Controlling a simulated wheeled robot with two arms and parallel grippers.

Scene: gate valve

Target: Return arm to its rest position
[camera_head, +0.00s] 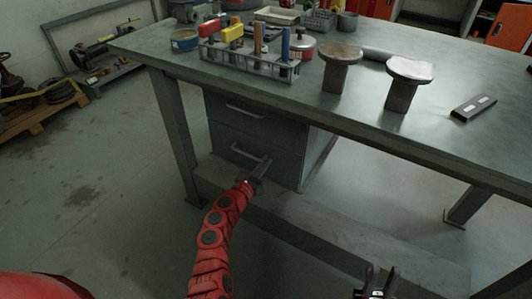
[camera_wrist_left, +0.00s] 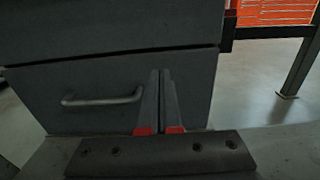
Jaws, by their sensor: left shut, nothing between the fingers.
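My left arm is red and reaches up from the bottom of the head view. Its gripper (camera_head: 262,167) is in front of the lower drawer of a grey drawer unit (camera_head: 318,158) under the workbench. In the left wrist view the two fingers (camera_wrist_left: 160,98) are together with nothing between them. The lower drawer's handle (camera_wrist_left: 102,98) is just left of the fingers; I cannot tell whether they touch. My right gripper (camera_head: 378,280) is at the bottom edge of the head view, fingers apart and empty, with its arm out of frame.
The workbench (camera_head: 440,129) stands above the left gripper; its leg (camera_head: 176,130) is to the left. A low beam (camera_head: 330,233) runs under the bench. A tool rack (camera_head: 250,64), two stands and a dark block (camera_head: 474,107) are on top.

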